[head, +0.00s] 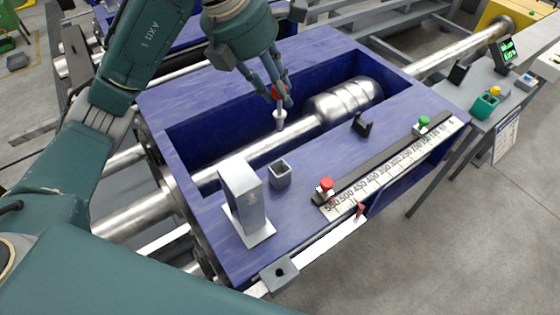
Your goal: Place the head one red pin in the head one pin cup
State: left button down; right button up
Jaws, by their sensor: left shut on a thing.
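My left gripper (280,98) points down above the open trough of the blue table. It is shut on the red pin, whose red part shows between the fingers and whose silver lower end (279,120) hangs below them. The pin looks roughly upright, over the metal shaft. A small dark square cup (280,175), open at the top, stands on the blue surface in front of the trough, nearer than the pin and apart from it. It looks like the pin cup. My right gripper is not in view.
A grey upright block (242,195) stands left of the cup. A long metal shaft (265,145) lies in the trough. A scale (395,165) with red and green knobs runs along the front right. A black bracket (362,125) stands right of the cup.

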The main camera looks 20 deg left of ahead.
aim_at(278, 124)
pick_arm(q)
jog(key=f, duration=0.1)
jog(key=w+f, duration=0.1)
jog(key=shift+a+f, duration=0.15)
jog(key=shift+f, duration=0.15)
jog(key=f, duration=0.2)
jog(key=s+f, duration=0.1)
jog(key=f, duration=0.1)
jog(key=f+p, duration=0.1)
jog(key=shift+s+d+f, duration=0.2)
jog(key=shift+s+f, duration=0.2)
jog(key=f, duration=0.4)
jog(key=f+p, duration=0.1)
jog(key=f, duration=0.6)
jog(key=shift+w+a+f, duration=0.1)
jog(key=shift+w+f, duration=0.2)
jog(key=shift+w, duration=0.1)
jog(key=c, duration=1.4)
grip_release()
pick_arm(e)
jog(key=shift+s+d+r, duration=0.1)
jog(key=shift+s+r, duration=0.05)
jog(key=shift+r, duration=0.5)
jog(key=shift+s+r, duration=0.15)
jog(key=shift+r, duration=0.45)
pick_arm(q)
jog(key=shift+p, duration=0.3)
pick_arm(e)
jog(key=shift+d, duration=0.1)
